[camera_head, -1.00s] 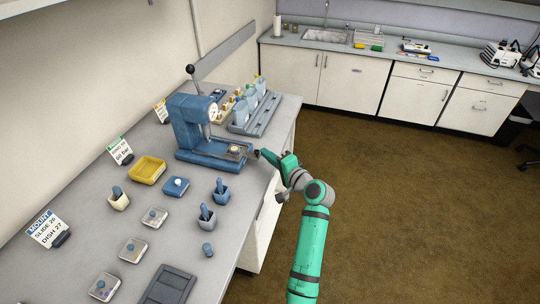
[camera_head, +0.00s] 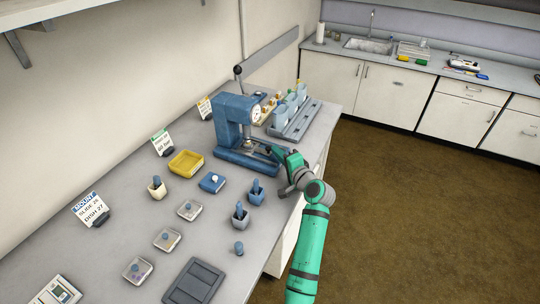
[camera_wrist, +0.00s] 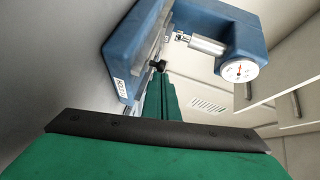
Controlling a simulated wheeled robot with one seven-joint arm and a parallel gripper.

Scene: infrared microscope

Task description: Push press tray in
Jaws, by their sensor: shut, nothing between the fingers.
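The blue press (camera_head: 233,113) stands upright on the bench, with a round white gauge on its head. Its blue base (camera_head: 243,160) reaches toward my gripper. The press tray lies along the base under the press head; it is small here and partly hidden by my gripper, so I cannot tell how far in it sits. My gripper (camera_head: 272,149) is shut and empty at the base's near right end, at or very close to the tray's end. In the wrist view my fingertips (camera_wrist: 158,67) are together beside the press base (camera_wrist: 128,50), below the plunger (camera_wrist: 205,45) and gauge.
The bench's right edge runs beneath my arm; open floor lies to the right.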

